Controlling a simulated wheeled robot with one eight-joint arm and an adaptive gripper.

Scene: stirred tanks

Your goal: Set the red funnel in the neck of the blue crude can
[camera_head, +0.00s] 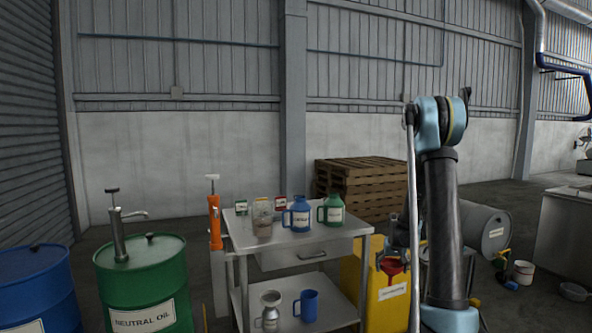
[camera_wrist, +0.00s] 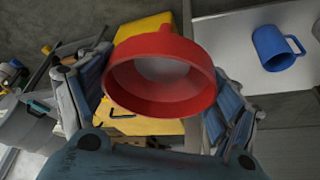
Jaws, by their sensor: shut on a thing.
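The red funnel (camera_head: 393,267) is held by my gripper (camera_head: 392,254) to the right of the cart. The blue can (camera_head: 301,215), with a handle and a white label too small to read, stands upright on the cart's top. It is well to the left of the gripper and apart from it. Its neck holds no red funnel.
The metal cart (camera_head: 262,241) also carries a green can (camera_head: 334,213) close right of the blue one, and a glass jar (camera_head: 262,220). A blue mug (camera_head: 309,306) and steel jug (camera_head: 271,311) stand below. A yellow container (camera_head: 365,290) is under the gripper.

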